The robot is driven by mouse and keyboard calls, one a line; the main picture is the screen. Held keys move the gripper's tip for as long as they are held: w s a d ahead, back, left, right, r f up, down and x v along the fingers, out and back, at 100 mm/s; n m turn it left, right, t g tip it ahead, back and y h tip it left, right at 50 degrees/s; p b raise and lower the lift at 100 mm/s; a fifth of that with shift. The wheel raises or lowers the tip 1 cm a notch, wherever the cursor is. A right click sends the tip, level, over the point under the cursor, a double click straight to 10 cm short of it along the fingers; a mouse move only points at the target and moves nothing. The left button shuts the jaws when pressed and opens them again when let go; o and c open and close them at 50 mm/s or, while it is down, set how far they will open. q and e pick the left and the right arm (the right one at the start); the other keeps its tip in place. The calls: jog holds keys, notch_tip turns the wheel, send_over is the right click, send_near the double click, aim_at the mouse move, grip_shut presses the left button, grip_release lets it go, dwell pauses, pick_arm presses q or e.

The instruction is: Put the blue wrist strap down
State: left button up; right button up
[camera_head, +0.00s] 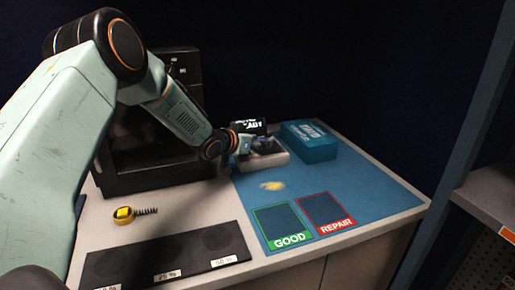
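My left arm reaches in from the left, over the bench. Its gripper (240,143) is at the light tray (270,159) at the back of the blue mat. A small blue patch (244,146), perhaps the blue wrist strap, shows at the fingertips. It is too small and dark to tell whether the fingers are shut on it. A dark bluish thing (264,143) sits on the tray beside the gripper. My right gripper is out of view.
A blue box (308,141) stands right of the tray. The blue mat (370,195) bears a yellow item (272,186), a green GOOD frame (284,224) and a red REPAIR frame (326,213). A yellow ring with a black coil (123,214) lies left, behind a black labelled strip (165,258).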

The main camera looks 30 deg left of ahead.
pick_arm(q)
notch_tip(320, 180, down, 2)
jog(key=shift+w, duration=0.1)
jog(key=shift+r, duration=0.15)
jog(key=shift+s, duration=0.2)
jog(key=o, duration=1)
jog(key=shift+w+f, duration=0.15)
jog(key=shift+f, duration=0.05)
jog(key=shift+r, duration=0.1)
